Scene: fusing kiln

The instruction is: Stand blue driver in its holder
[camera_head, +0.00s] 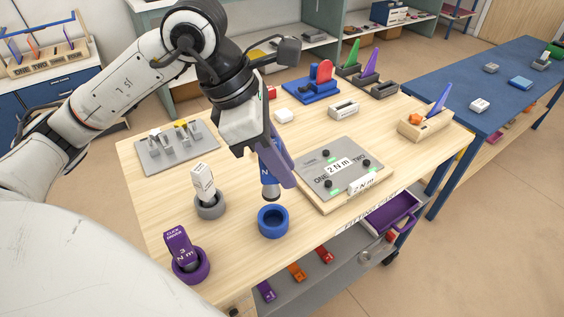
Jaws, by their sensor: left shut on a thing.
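My left gripper (270,152) is shut on the blue driver (268,181), which hangs upright with its lower end pointing down. Its upper part is hidden by the gripper. The blue ring-shaped holder (273,222) stands on the wooden table just below the driver and looks empty. The driver's lower end shows just above the holder's back rim in the picture; I cannot tell the exact gap. My right gripper is not in view.
A white driver in a grey holder (210,207) and a purple driver in a purple holder (190,266) stand to the left. A grey plate (341,187) with knobs lies to the right. A grey tool tray (176,150) lies at the back left.

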